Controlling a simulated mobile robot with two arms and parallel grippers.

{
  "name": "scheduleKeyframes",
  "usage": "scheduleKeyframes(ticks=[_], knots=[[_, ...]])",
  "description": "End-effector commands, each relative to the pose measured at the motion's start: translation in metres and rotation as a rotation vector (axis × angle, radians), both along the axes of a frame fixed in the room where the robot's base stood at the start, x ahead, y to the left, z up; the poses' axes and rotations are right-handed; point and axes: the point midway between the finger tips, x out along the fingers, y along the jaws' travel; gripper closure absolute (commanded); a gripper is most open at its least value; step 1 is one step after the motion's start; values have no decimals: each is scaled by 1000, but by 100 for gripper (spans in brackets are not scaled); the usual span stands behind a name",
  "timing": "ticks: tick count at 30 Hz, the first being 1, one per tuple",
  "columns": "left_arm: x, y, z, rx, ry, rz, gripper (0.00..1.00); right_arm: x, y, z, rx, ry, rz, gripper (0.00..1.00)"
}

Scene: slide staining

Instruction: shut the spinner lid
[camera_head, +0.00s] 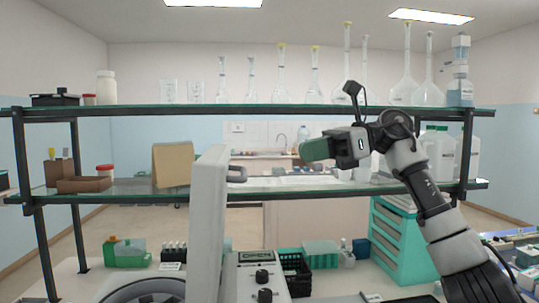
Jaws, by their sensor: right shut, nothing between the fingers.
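The spinner (145,288) is at the bottom left of the head view, cut off by the lower edge, with its dark round opening partly visible. Its white lid (207,225) stands open, upright and nearly edge-on. My left gripper is not in view.
A control panel with knobs (262,278) is right of the lid. A two-tier glass shelf (270,110) with flasks and bottles spans the bench behind. A black basket (296,272) and teal drawers (398,245) stand to the right.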

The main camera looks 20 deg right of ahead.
Motion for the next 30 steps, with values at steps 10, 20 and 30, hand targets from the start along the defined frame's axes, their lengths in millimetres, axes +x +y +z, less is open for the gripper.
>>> scheduleKeyframes(ticks=[10,20,30], knots=[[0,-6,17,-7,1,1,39,19,68,-13,2,2,6,100],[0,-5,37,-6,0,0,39,33,117,-13,4,2,4,100],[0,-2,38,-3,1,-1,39,35,124,-15,5,1,3,100]])
